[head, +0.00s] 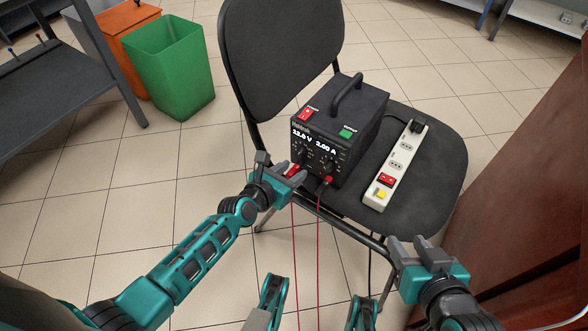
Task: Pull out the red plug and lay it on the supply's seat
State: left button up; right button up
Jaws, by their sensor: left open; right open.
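The black power supply (338,130) stands on the dark seat (440,150) of a chair, its lit display reading 12.0 V and 2.00 A. A red plug (292,170) shows at the lower left of its front panel, partly hidden by my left gripper (280,172). That gripper is open at the plug; whether its fingers touch it I cannot tell. A second red plug (327,181) sits at the lower right of the panel. Thin red leads hang down below the front. My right gripper (422,245) is open and empty, in front of the seat's near edge.
A white power strip (396,165) with a black plug (417,126) lies on the seat right of the supply. A chair backrest (280,60) rises behind. A green bin (172,70) and a dark shelf (60,85) stand left. A brown wooden panel (530,180) bounds the right.

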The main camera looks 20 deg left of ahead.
dwell(0.5)
pick_arm(q)
grip_shut()
dwell(0.3)
jog(key=shift+s+a, duration=0.1)
jog(key=shift+s+a+p, duration=0.15)
jog(key=shift+s+a, duration=0.15)
jog(key=shift+s, duration=0.6)
jog(key=shift+s+a+p, duration=0.15)
jog(key=shift+s+a, duration=0.2)
jog(key=shift+s, duration=0.55)
jog(key=shift+s+a+p, duration=0.15)
jog(key=shift+s+a, duration=0.15)
jog(key=shift+s, duration=0.6)
